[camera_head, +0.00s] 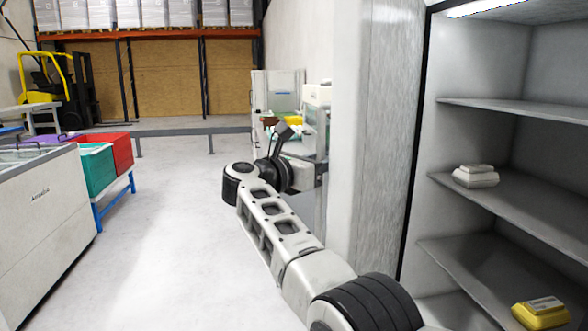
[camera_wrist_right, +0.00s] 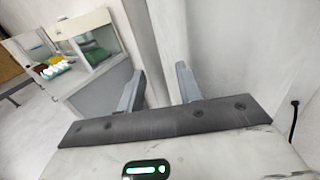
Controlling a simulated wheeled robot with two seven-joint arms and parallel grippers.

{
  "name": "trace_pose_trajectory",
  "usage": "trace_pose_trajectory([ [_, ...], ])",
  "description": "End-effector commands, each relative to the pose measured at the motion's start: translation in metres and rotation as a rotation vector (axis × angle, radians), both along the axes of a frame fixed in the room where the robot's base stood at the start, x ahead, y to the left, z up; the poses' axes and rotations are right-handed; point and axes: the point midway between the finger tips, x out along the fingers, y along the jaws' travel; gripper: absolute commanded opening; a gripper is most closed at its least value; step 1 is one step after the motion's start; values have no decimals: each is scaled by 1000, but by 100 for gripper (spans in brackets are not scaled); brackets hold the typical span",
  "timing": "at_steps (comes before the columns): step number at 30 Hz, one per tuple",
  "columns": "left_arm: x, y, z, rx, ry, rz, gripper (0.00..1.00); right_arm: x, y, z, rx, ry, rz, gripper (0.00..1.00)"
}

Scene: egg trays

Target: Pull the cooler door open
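The cooler door (camera_head: 378,130) is the tall pale panel left of the cooler interior in the head view. It stands swung open, and the shelves behind it are exposed. My right arm reaches forward, and my right gripper (camera_head: 308,174) is at the door's far left side, partly hidden by it. In the right wrist view my right gripper (camera_wrist_right: 160,86) has its two fingers apart. A pale vertical panel (camera_wrist_right: 172,30), probably the door, runs up behind and between them. I cannot tell whether the fingers touch it. I see no handle. My left gripper is out of view.
The cooler shelves (camera_head: 515,110) hold a pale carton (camera_head: 476,176) and a yellow carton (camera_head: 540,312). A white chest (camera_head: 45,225) stands left, beside teal (camera_head: 97,170) and red (camera_head: 108,148) bins. The floor (camera_head: 185,240) between is clear. A forklift (camera_head: 55,90) is far back.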

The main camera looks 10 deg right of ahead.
Motion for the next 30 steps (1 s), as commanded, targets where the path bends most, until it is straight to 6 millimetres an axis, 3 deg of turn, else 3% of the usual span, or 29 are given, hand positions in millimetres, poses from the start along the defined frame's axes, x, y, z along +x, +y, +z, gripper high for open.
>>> trace_pose_trajectory([
  [5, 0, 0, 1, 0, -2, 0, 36, -12, 18, -1, -2, 0, 4, 35],
  [21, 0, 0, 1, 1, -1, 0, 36, -72, 102, 2, -4, -4, 4, 35],
  [30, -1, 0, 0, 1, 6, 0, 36, -87, 122, 1, 0, -1, 4, 35],
])
